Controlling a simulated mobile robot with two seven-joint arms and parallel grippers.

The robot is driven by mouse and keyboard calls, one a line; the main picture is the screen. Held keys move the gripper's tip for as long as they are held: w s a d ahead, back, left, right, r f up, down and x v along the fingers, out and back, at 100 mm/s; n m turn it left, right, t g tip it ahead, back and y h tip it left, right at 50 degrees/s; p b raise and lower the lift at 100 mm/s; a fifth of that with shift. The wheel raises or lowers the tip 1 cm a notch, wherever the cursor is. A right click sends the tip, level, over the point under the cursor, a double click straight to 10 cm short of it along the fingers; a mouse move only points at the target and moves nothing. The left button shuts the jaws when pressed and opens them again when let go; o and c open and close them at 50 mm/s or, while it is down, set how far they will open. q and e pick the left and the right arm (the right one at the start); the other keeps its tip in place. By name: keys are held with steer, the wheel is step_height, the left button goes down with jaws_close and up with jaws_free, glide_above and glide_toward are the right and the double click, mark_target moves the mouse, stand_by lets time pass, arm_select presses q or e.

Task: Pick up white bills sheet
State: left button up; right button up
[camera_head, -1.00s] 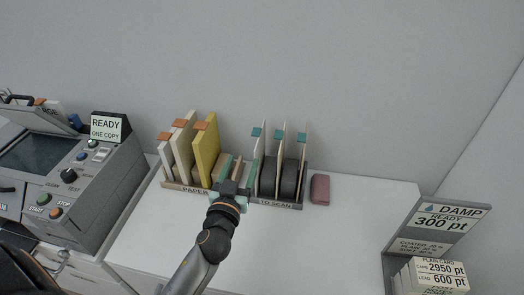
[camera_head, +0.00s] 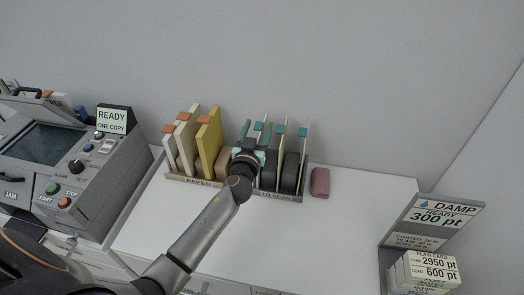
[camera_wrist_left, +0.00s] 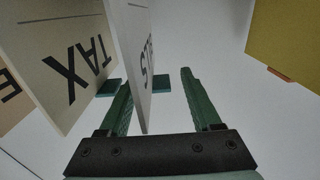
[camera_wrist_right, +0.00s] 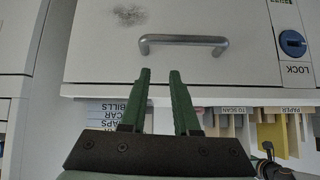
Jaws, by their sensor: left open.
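The white bills sheet (camera_wrist_left: 139,55) stands upright in the left wrist view, its lettering partly visible. Its lower corner hangs between my left gripper's (camera_wrist_left: 158,80) open fingers, nearer the left finger. Whether a finger touches it I cannot tell. In the head view my left gripper (camera_head: 248,148) is over the left end of the "TO SCAN" rack (camera_head: 277,196) and hides much of the bills sheet with its teal tab. The cream TAX sheet (camera_wrist_left: 60,50) stands to the left of the bills sheet. My right gripper (camera_wrist_right: 160,72) has its fingers slightly apart and empty, near a drawer handle.
The "PAPER" rack (camera_head: 196,182) with white and yellow boards (camera_head: 208,148) stands just left. A reddish block (camera_head: 320,182) lies right of the racks. A copier (camera_head: 60,160) is at left, price signs (camera_head: 440,212) at right. The front of the desk (camera_head: 310,235) is clear.

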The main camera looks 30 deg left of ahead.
arm_select(q)
steer(key=shift+w+a, duration=0.1)
steer(key=shift+w, duration=0.35)
jaws_close()
stand_by(0.3)
